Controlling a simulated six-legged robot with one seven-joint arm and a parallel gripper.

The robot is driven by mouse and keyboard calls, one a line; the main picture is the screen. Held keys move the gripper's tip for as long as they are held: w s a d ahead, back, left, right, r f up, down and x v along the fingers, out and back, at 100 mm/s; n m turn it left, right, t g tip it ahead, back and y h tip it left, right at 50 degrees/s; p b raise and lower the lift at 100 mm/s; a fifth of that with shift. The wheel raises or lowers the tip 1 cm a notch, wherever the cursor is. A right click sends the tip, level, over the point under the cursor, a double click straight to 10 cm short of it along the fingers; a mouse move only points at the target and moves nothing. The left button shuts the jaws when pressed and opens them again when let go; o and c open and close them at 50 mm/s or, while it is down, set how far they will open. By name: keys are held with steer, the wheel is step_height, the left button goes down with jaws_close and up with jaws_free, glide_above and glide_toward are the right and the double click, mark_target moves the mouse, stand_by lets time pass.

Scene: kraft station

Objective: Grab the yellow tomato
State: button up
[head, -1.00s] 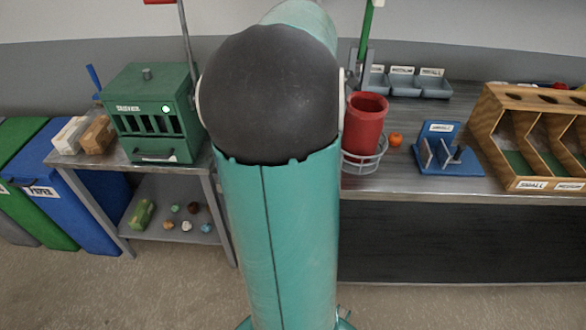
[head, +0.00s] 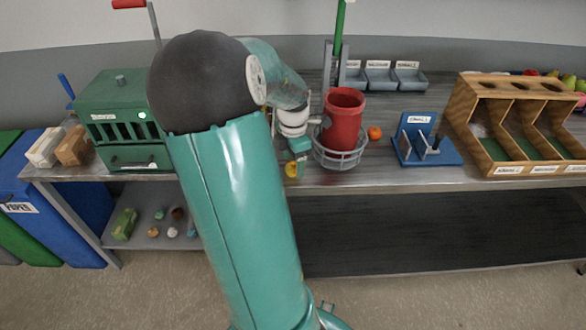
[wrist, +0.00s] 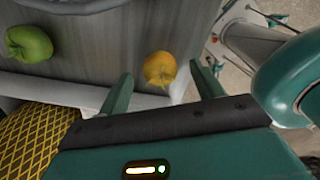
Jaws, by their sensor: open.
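The yellow tomato (wrist: 160,70) is a yellow-orange round fruit, lying near the edge of a grey surface in the wrist view. My gripper (wrist: 161,74) is open, with one teal finger to each side of the tomato in the picture; I cannot tell whether the tips reach around it. In the head view my gripper (head: 297,158) hangs at the bench's front edge, left of the red cup. A small yellow patch, apparently the tomato (head: 291,169), shows just under it, partly hidden by the gripper.
A green fruit (wrist: 29,44) and a yellow mesh thing (wrist: 30,140) lie left in the wrist view. The red cup (head: 343,118) stands in a wire basket (head: 340,157) close to my gripper. An orange-red tomato (head: 375,133) and a blue stand (head: 428,145) are further right.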

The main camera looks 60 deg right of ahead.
steer(key=shift+f, duration=0.75)
steer(key=c, duration=1.1)
steer(key=shift+o, duration=0.2)
steer(key=shift+r, duration=0.1)
steer(key=shift+r, duration=0.55)
step_height(320, 180, up, 2)
steer(key=shift+r, duration=0.1)
steer(key=s+a+r, duration=0.7)
steer(key=s+r, duration=0.2)
steer(key=s, duration=0.2)
steer(key=shift+s+a+r, duration=0.3)
steer(key=shift+s+a, duration=0.05)
